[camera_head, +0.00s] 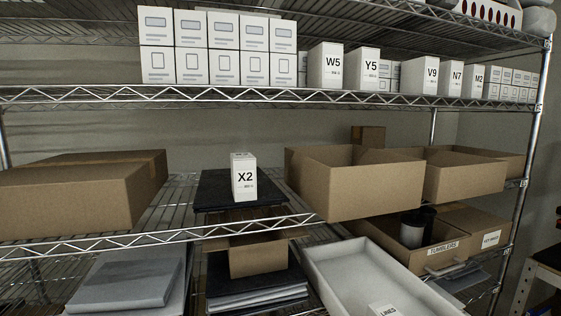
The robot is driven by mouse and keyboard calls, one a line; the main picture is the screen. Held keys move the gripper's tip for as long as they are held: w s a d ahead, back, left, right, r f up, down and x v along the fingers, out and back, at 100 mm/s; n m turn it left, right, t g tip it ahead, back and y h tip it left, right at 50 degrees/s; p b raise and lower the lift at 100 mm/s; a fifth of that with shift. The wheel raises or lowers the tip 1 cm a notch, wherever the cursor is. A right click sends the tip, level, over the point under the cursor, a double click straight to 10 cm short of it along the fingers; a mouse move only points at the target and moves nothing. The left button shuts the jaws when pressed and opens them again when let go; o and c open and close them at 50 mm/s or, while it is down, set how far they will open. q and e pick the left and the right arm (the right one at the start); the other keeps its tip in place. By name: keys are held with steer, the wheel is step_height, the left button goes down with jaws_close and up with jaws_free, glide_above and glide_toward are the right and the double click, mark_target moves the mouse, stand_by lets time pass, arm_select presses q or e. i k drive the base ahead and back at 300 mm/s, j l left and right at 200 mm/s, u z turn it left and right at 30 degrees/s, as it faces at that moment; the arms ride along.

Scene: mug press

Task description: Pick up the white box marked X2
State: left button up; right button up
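The white box marked X2 (244,178) stands upright on a flat black board (212,192) on the middle shelf, near the centre of the head view. Its labelled front faces me and nothing covers it. Neither of my grippers shows in this view.
A closed cardboard box (75,200) is left of X2, and an open cardboard box (355,190) is close on its right. The middle shelf's wire front edge (160,238) runs below. White boxes, including W5 (326,68) and Y5 (364,70), stand on the shelf above.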

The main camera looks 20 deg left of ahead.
mark_target(244, 174)
steer(key=k+l, duration=0.25)
steer(key=l, duration=0.2)
steer(key=k+l+u, duration=0.15)
steer(key=l, duration=0.35)
steer(key=k+l, duration=0.3)
steer(key=k+l+u, duration=0.1)
steer(key=k+l, duration=0.15)
steer(key=l, duration=0.3)
